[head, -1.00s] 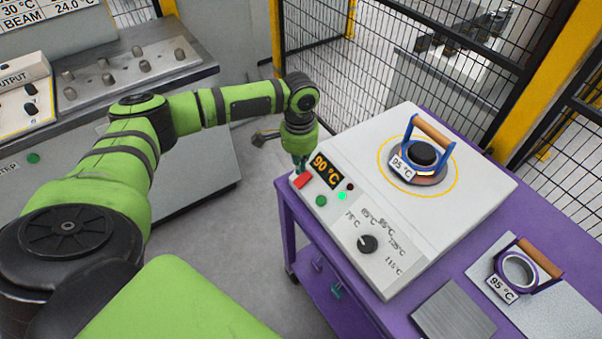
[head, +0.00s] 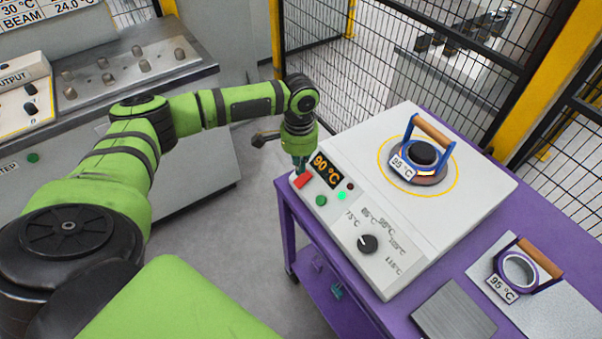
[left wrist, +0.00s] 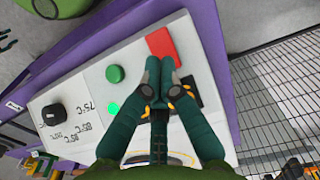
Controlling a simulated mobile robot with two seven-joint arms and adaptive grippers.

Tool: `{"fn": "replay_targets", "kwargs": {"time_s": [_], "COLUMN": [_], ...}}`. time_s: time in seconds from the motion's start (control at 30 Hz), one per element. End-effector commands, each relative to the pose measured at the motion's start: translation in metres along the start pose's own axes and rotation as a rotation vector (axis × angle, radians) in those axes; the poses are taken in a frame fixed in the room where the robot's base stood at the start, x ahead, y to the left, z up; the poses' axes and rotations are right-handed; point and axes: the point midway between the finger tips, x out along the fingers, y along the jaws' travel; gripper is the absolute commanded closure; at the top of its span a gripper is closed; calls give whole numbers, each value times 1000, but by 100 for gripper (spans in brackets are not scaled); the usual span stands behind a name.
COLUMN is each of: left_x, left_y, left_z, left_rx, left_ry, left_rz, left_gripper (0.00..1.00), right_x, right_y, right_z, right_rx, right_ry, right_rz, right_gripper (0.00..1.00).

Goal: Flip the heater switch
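The heater (head: 470,190) is a white box on a purple table, with a slanted control panel facing me. Its red switch (head: 303,181) sits at the panel's upper left corner, and it also shows in the left wrist view (left wrist: 161,44). My left gripper (head: 300,164) points down just behind the red switch. In the left wrist view its fingertips (left wrist: 158,76) are together, with nothing visible between them, close to the red switch; I cannot tell if they touch it. The display (head: 326,170) reads 90 °C. A green light (head: 341,196) glows. My right gripper is not in view.
A green button (head: 321,201) and a black knob (head: 368,244) are on the panel. A blue ring with a wooden handle (head: 433,131) stands on the heater's top. A purple ring tool (head: 518,270) lies at the right. Mesh fencing (head: 400,60) stands behind.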

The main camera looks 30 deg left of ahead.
Motion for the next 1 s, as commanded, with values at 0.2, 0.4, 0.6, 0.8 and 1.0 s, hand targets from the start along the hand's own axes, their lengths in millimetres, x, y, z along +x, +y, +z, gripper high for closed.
{"fn": "replay_targets", "kwargs": {"time_s": [0.2,0.4,0.6,0.8,1.0], "left_x": [4,7,10,13,16], "left_y": [0,0,0,0,0], "left_z": [0,0,0,0,0], "left_rx": [0,0,0,-1,0], "left_ry": [0,0,0,0,0], "left_rz": [0,0,0,0,1], "left_gripper": [100,100,100,100,100], "right_x": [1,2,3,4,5], "right_y": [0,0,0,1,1], "right_z": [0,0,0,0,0], "right_rx": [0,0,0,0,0], "right_ry": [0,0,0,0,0], "right_rz": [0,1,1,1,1], "right_gripper": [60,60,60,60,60]}}
